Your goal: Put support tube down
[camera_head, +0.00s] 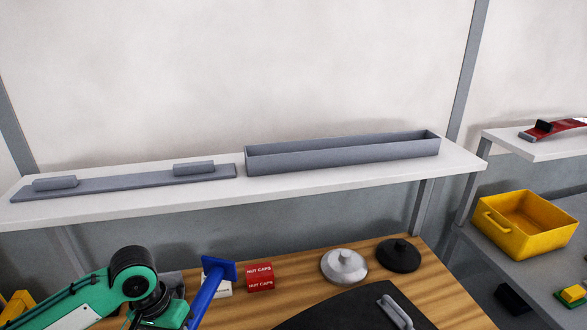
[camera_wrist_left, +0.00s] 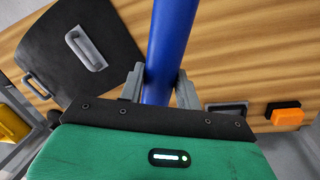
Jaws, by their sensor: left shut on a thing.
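The support tube is a blue tube (camera_head: 207,293) with a flat blue end piece (camera_head: 220,269). In the head view it is tilted, in front of the wooden table, with its lower end cut off by the picture. In the left wrist view the blue tube (camera_wrist_left: 168,45) runs between the two grey fingers of my left gripper (camera_wrist_left: 158,85), which is shut on it. I cannot tell whether the tube touches the table. My green left arm comes in at the lower left of the head view. My right gripper is in neither view.
The wooden table (camera_head: 310,285) bears a red nut caps box (camera_head: 260,277), a silver disc (camera_head: 343,266), a black disc (camera_head: 398,255) and a black board (camera_head: 340,312) with a grey handle. Behind is a white shelf (camera_head: 330,182) with a grey tray (camera_head: 345,155). A yellow bin (camera_head: 522,228) stands right.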

